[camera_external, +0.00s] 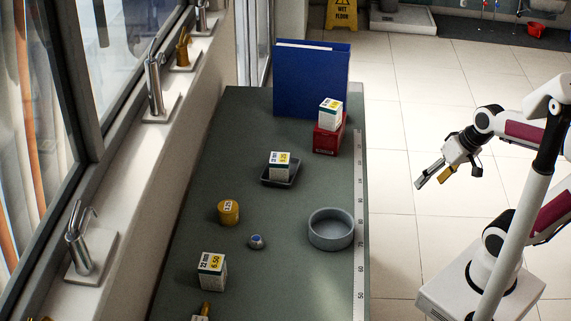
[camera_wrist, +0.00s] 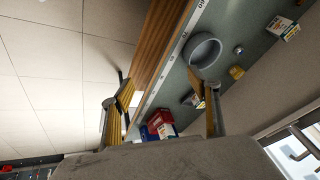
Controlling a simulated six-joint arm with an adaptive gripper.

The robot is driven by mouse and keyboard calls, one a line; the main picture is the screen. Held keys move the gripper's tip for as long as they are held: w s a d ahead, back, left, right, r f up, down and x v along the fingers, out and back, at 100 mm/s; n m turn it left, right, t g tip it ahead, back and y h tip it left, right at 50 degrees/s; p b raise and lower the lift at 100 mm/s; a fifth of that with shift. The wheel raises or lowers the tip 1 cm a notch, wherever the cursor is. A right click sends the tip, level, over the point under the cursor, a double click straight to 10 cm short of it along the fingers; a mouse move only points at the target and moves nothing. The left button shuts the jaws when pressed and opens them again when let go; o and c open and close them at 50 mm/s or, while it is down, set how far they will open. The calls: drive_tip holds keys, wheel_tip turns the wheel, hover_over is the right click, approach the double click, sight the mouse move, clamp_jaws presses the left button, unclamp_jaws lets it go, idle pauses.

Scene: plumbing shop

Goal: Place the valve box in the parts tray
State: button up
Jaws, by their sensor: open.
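Three similar white boxes with yellow and green labels are on the grey-green counter. One box (camera_external: 211,271) stands at the near left. Another box (camera_external: 280,164) sits in a small dark tray (camera_external: 267,182). The third box (camera_external: 330,113) rests on a red bin (camera_external: 326,141) in front of the blue binder. I cannot tell which one is the valve box; the small dark tray looks like the parts tray. My gripper (camera_external: 430,182) is open and empty, above the floor to the right of the counter. Its fingers also show in the wrist view (camera_wrist: 160,108).
A round grey bowl (camera_external: 331,230) stands at the counter's right side beside a ruler strip (camera_external: 361,200). A yellow cylinder (camera_external: 228,212) and a small blue-topped knob (camera_external: 256,241) are left of it. A tall blue binder (camera_external: 311,80) stands at the back. Brass fitting (camera_external: 203,311) at the near edge.

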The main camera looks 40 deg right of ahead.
drive_tip(key=s+d+n+h, duration=0.1)
drive_tip(key=d, duration=0.1)
drive_tip(key=s+d+n, duration=0.1)
drive_tip(key=s+d, duration=0.1)
drive_tip(key=shift+s+f+t+h, duration=0.15)
drive_tip(key=shift+s+t+h, duration=0.15)
drive_tip(key=shift+t+h, duration=0.1)
